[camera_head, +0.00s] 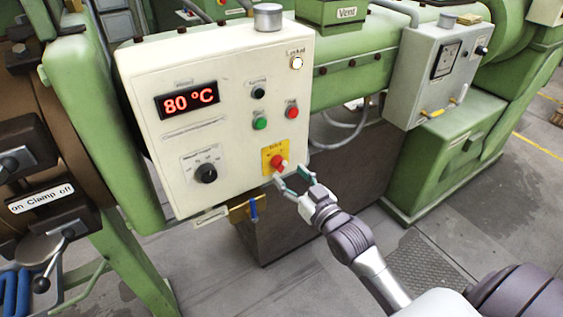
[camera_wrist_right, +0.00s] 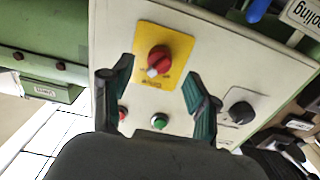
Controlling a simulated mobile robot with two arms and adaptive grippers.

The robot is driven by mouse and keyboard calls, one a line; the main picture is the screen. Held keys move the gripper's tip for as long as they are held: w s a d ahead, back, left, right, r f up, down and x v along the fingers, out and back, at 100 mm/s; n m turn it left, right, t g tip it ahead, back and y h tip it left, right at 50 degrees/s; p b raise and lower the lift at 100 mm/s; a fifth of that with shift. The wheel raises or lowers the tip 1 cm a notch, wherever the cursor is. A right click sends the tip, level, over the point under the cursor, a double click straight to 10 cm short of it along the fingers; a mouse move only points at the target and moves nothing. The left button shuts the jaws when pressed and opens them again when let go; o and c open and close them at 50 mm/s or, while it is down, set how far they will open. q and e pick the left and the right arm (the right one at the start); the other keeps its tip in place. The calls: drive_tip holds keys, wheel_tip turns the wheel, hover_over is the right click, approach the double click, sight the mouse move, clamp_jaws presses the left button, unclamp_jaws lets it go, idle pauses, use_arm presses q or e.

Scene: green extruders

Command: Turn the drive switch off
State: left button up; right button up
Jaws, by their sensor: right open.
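The drive switch is a red rotary knob (camera_head: 279,163) on a yellow plate (camera_head: 269,151), low on the right side of the cream control panel (camera_head: 229,133). In the right wrist view the red knob (camera_wrist_right: 160,58) with a pale pointer mark sits on its yellow plate (camera_wrist_right: 176,80). My right gripper (camera_head: 291,181) is open at the panel's lower right, its fingers close to the knob. In the wrist view its two fingers (camera_wrist_right: 158,90) stand apart, with the knob between and beyond them. Whether they touch the panel I cannot tell. My left gripper is not in view.
Red (camera_head: 292,109) and green (camera_head: 260,124) buttons and a black selector (camera_head: 205,172) sit on the same panel. A display (camera_head: 187,100) reads 80 °C. A blue-handled valve (camera_head: 253,209) hangs just below. A grey box (camera_head: 437,75) is to the right.

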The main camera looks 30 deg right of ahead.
sight(282, 169)
drive_tip(key=w, duration=0.4)
drive_tip(key=shift+w+a+p, duration=0.2)
drive_tip(key=shift+w+p, duration=0.2)
clamp_jaws()
